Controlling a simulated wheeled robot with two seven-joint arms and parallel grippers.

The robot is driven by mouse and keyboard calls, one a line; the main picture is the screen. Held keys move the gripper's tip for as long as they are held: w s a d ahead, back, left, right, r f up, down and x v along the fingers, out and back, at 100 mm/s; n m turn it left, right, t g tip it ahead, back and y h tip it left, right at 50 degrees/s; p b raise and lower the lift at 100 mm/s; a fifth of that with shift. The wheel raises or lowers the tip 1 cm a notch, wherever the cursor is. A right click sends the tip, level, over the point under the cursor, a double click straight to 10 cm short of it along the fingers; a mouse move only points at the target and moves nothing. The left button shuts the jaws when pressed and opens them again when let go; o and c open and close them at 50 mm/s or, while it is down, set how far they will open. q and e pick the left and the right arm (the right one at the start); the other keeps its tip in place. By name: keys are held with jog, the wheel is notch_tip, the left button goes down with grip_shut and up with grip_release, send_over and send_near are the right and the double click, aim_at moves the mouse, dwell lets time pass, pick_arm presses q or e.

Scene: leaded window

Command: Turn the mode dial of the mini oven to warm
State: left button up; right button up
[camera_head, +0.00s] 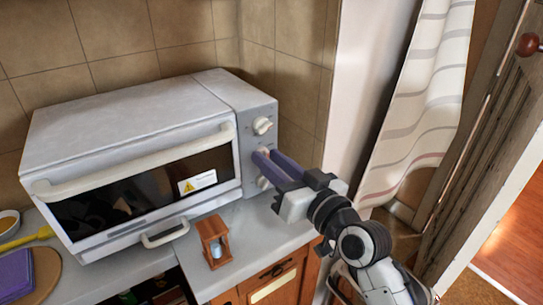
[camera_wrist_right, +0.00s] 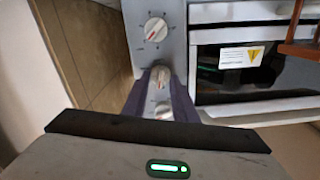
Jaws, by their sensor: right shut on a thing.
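The white mini oven (camera_head: 130,120) stands on the counter, with a column of three dials on its right-hand panel. The top dial (camera_head: 262,125) is clear of my gripper; it also shows in the right wrist view (camera_wrist_right: 156,29). My right gripper (camera_head: 263,154) has its purple fingers on either side of the middle dial (camera_wrist_right: 160,76) and is shut on it. The bottom dial (camera_wrist_right: 163,111) sits just below, between the fingers' length but apart from their tips. The dial markings are too small to read. My left gripper is not in view.
A small wooden hourglass (camera_head: 213,242) stands on the counter in front of the oven. A purple item (camera_head: 16,276) and a yellow utensil (camera_head: 28,237) lie at the left. A striped curtain (camera_head: 420,100) and a wooden door (camera_head: 490,150) are at the right.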

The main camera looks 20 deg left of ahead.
jog(key=m+p, duration=0.2)
jog(key=m, duration=0.2)
jog(key=shift+m, duration=0.4)
jog(key=m, duration=0.4)
jog(key=shift+w+f, duration=0.1)
jog(key=shift+d+m, duration=0.1)
jog(key=shift+m, duration=0.2)
jog(key=o, duration=1)
jog(key=shift+d, duration=0.1)
jog(key=v, duration=1)
jog(key=shift+b, duration=0.3)
